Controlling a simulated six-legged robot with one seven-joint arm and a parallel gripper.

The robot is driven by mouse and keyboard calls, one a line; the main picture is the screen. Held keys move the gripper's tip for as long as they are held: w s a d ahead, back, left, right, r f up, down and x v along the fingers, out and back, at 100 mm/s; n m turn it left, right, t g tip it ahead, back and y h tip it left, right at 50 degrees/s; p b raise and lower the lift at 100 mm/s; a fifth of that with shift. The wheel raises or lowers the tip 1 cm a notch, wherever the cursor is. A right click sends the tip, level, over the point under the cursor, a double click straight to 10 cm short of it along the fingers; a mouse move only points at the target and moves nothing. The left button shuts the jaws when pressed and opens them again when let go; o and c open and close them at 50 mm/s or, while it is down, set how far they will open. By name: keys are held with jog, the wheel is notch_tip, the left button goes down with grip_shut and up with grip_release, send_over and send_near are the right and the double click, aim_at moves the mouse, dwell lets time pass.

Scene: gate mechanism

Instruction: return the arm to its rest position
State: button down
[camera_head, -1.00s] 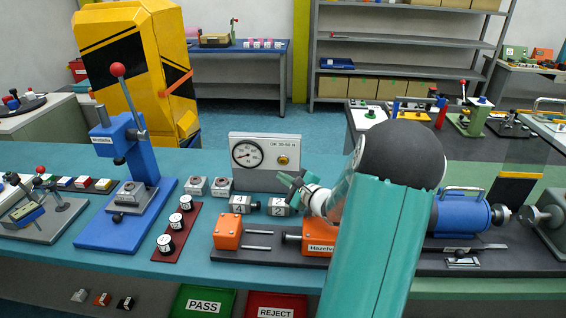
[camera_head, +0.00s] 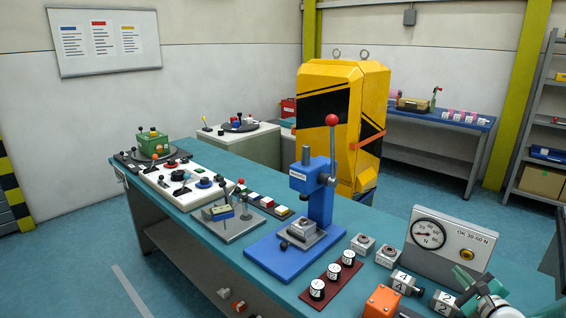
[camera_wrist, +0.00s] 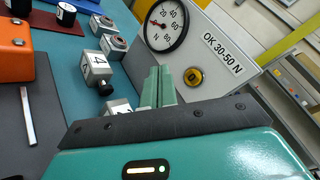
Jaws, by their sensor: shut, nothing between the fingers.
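My gripper (camera_wrist: 158,86) shows in the wrist view as two green fingers side by side, closed together with nothing between them. They point toward the base of the gauge panel (camera_wrist: 205,50) and seem apart from it, though the exact gap is hard to tell. In the head view only a pale and green end part of my arm shows at the bottom right corner, in front of the gauge panel (camera_head: 448,245). The rest of my arm is outside that view.
Numbered grey blocks (camera_head: 403,283) and an orange block (camera_head: 381,302) lie near my gripper on the teal bench (camera_head: 262,210). A blue lever press (camera_head: 318,190) stands left of them, beside a red strip (camera_head: 331,279) with black-and-white knobs. Floor is clear at the left.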

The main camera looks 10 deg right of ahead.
jog(key=a+r+n+g+y, duration=0.35)
jog(key=a+n, duration=0.35)
jog(key=a, duration=0.7)
jog(key=a+r+n+g+y, duration=0.2)
jog(key=a+n+g+y, duration=0.3)
jog(key=a, duration=1)
jog(key=s+a+r+n+g+h, duration=0.1)
jog(key=s+a+r+n+h, duration=0.1)
jog(key=s+a+n, duration=0.3)
jog(key=s+a+r+n+g+h, duration=0.2)
jog(key=s+a+n+h, duration=0.3)
jog(key=s+n, duration=0.5)
jog(key=shift+s+r, duration=0.5)
jog(key=shift+s, duration=0.75)
